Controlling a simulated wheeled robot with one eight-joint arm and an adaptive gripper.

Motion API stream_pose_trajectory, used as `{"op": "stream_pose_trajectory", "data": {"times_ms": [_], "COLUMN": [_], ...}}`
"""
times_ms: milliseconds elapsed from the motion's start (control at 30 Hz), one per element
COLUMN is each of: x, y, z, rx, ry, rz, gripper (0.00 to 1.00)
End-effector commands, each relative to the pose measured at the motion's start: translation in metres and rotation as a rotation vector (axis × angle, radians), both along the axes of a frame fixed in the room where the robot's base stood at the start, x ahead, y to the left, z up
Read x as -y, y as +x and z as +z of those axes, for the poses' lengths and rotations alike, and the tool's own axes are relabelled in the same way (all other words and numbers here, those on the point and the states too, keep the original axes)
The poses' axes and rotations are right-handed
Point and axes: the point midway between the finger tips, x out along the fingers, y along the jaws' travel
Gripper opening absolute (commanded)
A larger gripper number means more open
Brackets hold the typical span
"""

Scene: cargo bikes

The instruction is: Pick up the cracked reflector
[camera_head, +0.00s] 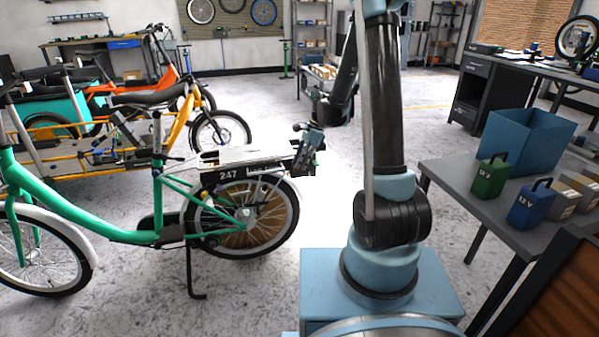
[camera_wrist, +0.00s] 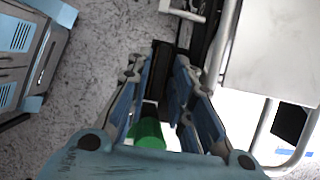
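The green cargo bike (camera_head: 140,236) stands at left, with its white-topped rear rack marked 247 (camera_head: 230,174). My gripper (camera_head: 309,146) is at the rear end of this rack. In the wrist view the fingers of my gripper (camera_wrist: 163,68) point to the top, with a narrow dark gap or dark part between their tips. I cannot tell whether they touch anything. The white rack top (camera_wrist: 270,50) lies right of the fingers. I cannot make out the cracked reflector for certain; it may be hidden by the gripper. A green rounded thing (camera_wrist: 148,134) shows between the finger bases.
The grey table (camera_head: 450,180) at right holds a blue bin (camera_head: 525,148), a green 12 V battery (camera_head: 490,176) and a blue one (camera_head: 531,204). Orange (camera_head: 183,85) and yellow bikes (camera_head: 175,128) stand behind the green bike. Floor behind the rack is clear.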

Motion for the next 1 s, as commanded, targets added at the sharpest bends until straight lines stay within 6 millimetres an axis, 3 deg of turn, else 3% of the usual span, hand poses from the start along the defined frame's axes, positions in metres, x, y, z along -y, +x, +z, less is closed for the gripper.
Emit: {"op": "stream_pose_trajectory", "data": {"times_ms": [333,433,833,1000], "x": [-0.002,-0.002,-0.002,-0.002], "y": [-0.001,-0.001,-0.001,-0.001], "z": [-0.005,-0.005,-0.004,0.006], "rx": [0.000,0.000,0.000,0.000], "ry": [0.000,0.000,0.000,0.000], "rz": [0.000,0.000,0.000,0.000], "gripper": [0.21,0.00,0.00,0.00]}}
